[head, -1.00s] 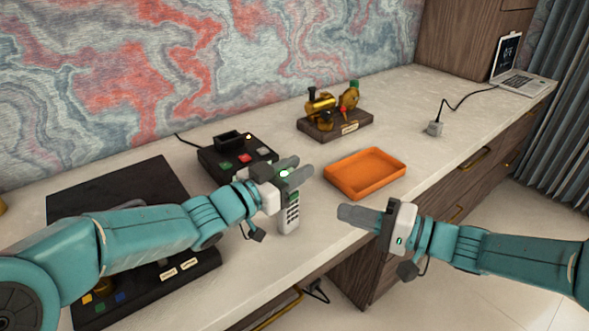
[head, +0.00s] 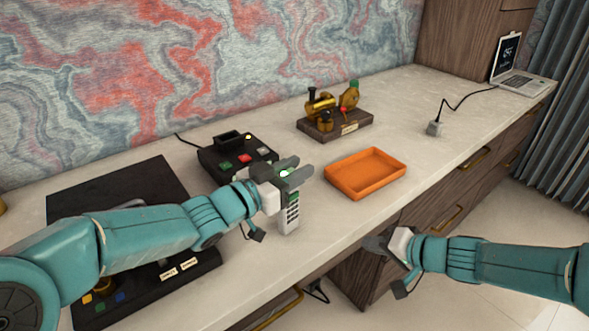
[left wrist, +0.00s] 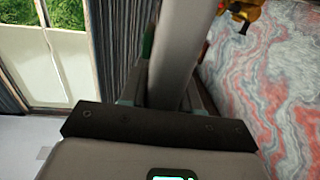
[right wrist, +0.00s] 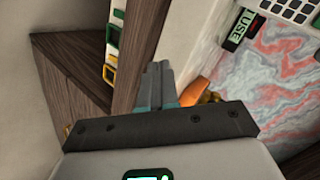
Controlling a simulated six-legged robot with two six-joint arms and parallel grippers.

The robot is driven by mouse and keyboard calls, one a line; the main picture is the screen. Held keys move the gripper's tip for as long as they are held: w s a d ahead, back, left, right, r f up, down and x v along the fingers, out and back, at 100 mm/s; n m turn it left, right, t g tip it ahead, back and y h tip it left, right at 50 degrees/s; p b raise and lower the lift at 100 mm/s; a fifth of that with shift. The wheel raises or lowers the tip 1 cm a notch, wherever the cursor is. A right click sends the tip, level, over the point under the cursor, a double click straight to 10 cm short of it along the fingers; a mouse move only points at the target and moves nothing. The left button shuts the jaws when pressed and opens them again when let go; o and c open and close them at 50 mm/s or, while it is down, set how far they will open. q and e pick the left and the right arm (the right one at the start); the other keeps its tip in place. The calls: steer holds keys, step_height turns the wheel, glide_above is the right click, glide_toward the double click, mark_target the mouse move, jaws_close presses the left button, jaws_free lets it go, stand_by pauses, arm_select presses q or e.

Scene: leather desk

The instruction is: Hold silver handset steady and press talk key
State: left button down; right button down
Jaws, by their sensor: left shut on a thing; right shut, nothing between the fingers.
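The silver handset (head: 289,217) stands upright in the head view, its number keys facing me. My left gripper (head: 297,173) is shut on its upper part, and the fingers hide its top. The talk key cannot be made out. My right gripper (head: 374,246) is shut and empty, to the right of the handset and apart from it, by the desk's front edge.
A black base with coloured buttons (head: 236,157) stands behind the left gripper. An orange tray (head: 366,190) lies to the right of the handset. A brass model on a plinth (head: 335,125) and a laptop (head: 520,80) stand farther back. A dark panel (head: 120,190) lies under my left arm.

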mark_target(288, 217)
steer(key=s+d+f+n+h, duration=0.3)
steer(key=d+f+h, duration=0.2)
steer(key=d+h, duration=0.5)
steer(key=s+a+r+n+t+h, duration=0.1)
steer(key=a+r+n+t+h, duration=0.1)
steer(key=a+r+n+t, duration=0.35)
steer(key=a+r+n+t+h, duration=0.1)
steer(key=a+r+n+t, duration=0.15)
steer(key=r, duration=0.55)
steer(key=s+a+r+n+t+y, duration=0.25)
steer(key=a+y, duration=0.25)
steer(key=a, duration=0.6)
steer(key=w+a, duration=0.6)
steer(key=shift+w+a, duration=0.15)
steer(key=shift+w+a, duration=0.25)
